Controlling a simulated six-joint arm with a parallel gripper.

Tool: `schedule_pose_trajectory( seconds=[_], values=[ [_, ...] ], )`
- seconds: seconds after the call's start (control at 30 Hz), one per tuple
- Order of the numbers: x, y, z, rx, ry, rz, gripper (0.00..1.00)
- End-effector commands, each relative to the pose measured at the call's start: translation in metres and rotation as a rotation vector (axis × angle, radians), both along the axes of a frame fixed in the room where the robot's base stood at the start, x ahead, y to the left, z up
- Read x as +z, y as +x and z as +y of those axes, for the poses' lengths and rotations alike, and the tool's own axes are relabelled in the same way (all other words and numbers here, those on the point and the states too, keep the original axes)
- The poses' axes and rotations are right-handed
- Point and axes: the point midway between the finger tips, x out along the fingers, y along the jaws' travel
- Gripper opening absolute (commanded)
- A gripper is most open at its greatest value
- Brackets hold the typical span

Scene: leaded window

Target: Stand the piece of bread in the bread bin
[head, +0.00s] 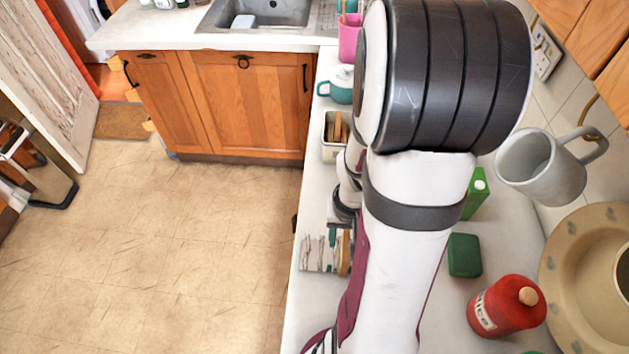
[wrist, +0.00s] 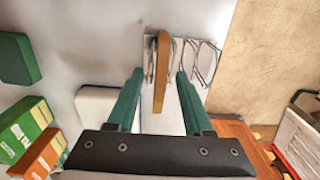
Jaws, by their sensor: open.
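The piece of bread (wrist: 161,75) is a thin brown slice standing on edge in a white wire rack (wrist: 205,62). In the head view the slice (head: 345,253) shows at the right end of the rack (head: 316,252), partly covered by my arm. My gripper (wrist: 159,74) is open, with one teal finger on each side of the slice and gaps visible. In the head view my gripper (head: 337,237) is small and partly hidden. A cream container (head: 332,152) holding brown slices, apparently the bread bin, stands farther along the counter.
A green block (head: 464,256), green carton (head: 476,194) and red canister (head: 505,306) stand right of my arm. A teal cup (head: 341,91) stands beyond the container. A pale rounded object (wrist: 92,104) lies beside my gripper. The counter's left edge drops to the floor.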

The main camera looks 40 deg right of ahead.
Motion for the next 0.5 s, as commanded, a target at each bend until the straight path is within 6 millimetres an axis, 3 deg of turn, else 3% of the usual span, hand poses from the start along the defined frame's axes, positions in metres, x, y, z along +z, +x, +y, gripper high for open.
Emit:
schedule_pose_trajectory(
  seconds=[0.1,0.37,0.5],
  values=[
    [0.0004,0.0001,-0.0001,0.0,-0.001,-0.001,0.48],
    [0.0007,0.0002,-0.0001,0.001,0.0,0.0,0.01],
    [0.0007,0.0002,-0.0001,0.001,0.0,0.0,0.0]
  ],
)
